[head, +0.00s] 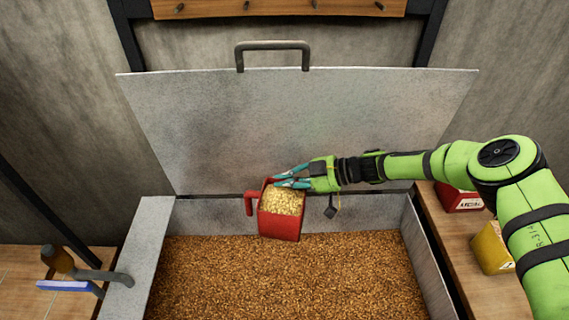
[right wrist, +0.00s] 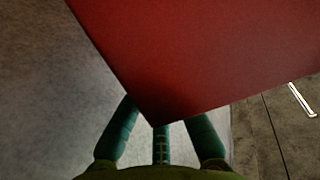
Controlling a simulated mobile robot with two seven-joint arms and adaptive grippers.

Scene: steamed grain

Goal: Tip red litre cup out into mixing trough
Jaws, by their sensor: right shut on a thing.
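The red litre cup (head: 279,229) is full of pale yellow grain (head: 283,200) and has a handle on its left side. It hangs above the mixing trough (head: 193,218), near the trough's back wall, tilted with its open top facing me. My right gripper (head: 292,179) is shut on the cup's upper rim from the right. In the right wrist view the cup's red wall (right wrist: 190,60) fills the upper middle, with my teal fingers against its lower edge. The trough holds a wide bed of brown grain (head: 290,275). My left gripper is not in view.
A grey metal lid (head: 300,120) with a handle (head: 272,46) stands open behind the trough. On the right ledge are a red box (head: 458,197) and a yellow box (head: 491,247).

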